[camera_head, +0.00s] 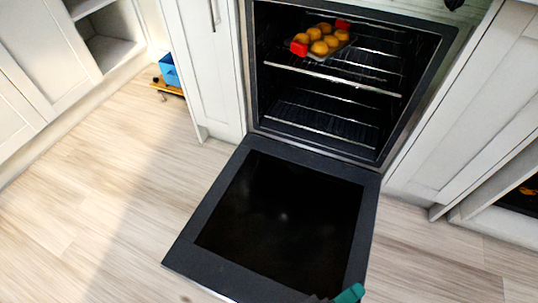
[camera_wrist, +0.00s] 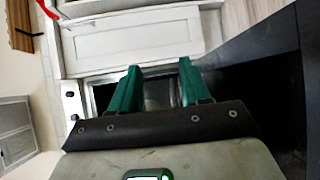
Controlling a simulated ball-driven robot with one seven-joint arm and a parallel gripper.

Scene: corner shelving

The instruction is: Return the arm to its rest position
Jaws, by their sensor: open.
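My gripper (camera_wrist: 160,80) shows in the wrist view with its two green fingers apart and nothing between them. In the head view only a green tip of my gripper (camera_head: 350,294) shows at the bottom edge, near the front of the lowered oven door. The rest of my arm is out of that view. The oven door (camera_head: 285,220) is open and lies flat, with nothing on it.
In the oven (camera_head: 330,95), a tray (camera_head: 320,42) of several golden round items with red handles sits on the upper rack. White cabinets (camera_head: 205,75) flank it. A blue bin (camera_head: 169,70) stands at left. The wooden floor (camera_head: 100,210) left of the door is clear.

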